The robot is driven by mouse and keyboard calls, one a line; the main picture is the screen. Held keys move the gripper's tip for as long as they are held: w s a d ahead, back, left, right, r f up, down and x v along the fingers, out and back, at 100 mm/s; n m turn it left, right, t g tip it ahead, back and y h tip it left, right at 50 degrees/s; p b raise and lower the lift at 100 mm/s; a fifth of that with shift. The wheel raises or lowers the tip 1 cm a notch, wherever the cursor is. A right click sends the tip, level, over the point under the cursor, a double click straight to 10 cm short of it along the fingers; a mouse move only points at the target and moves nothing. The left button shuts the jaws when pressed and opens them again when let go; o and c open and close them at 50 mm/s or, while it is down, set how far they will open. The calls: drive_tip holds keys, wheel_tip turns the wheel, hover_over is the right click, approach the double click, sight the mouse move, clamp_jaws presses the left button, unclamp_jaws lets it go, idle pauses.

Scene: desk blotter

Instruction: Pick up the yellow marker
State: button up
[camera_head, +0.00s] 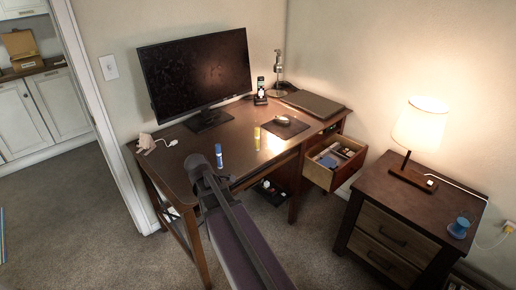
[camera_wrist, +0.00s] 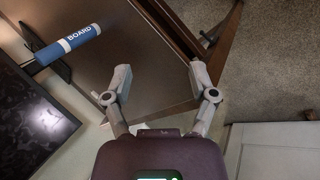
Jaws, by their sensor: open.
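The yellow marker (camera_head: 257,138) stands upright on the desk, right of the blue marker, in the head view. It does not show in the wrist view. The blue marker (camera_head: 219,155) stands on the desk near its front left; the wrist view also shows it (camera_wrist: 68,45), with the word BOARD on its label. My gripper (camera_wrist: 160,74) is open and empty in the wrist view, with the desk's brown top and edge beyond its fingers. In the head view my arm reaches up to the desk's front left, left of both markers; its fingers cannot be made out there.
The desk (camera_head: 180,165) holds a monitor (camera_head: 198,72) at the back, a mouse (camera_head: 282,120) on a pad and a closed laptop (camera_head: 312,104). An open drawer (camera_head: 345,172) juts out at the right. A nightstand (camera_head: 395,208) with a lit lamp (camera_head: 421,125) stands farther right.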

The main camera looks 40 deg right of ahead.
drive_tip(key=w+d+f+n+t+h+b, duration=0.1)
drive_tip(key=w+d+n+h+b, duration=0.2)
drive_tip(key=d, duration=0.4)
drive_tip(key=w+d+n+t+b, duration=0.1)
drive_tip(key=w+d+n+b, duration=0.1)
drive_tip(key=w+d+n, duration=0.4)
drive_tip(key=n+t+h+b, duration=0.3)
drive_tip(key=n, duration=0.5)
approach(257, 141)
drive_tip(key=shift+w+v, duration=0.25)
drive_tip(key=shift+v, duration=1)
drive_tip(key=shift+a+r, duration=0.1)
drive_tip(key=shift+b+x, duration=1.8)
drive_tip(key=shift+x, duration=2.45)
drive_tip(key=shift+f+b+x, duration=0.2)
drive_tip(key=shift+b+x, duration=0.9)
drive_tip(key=shift+x, duration=1.55)
drive_tip(key=shift+s, duration=0.2)
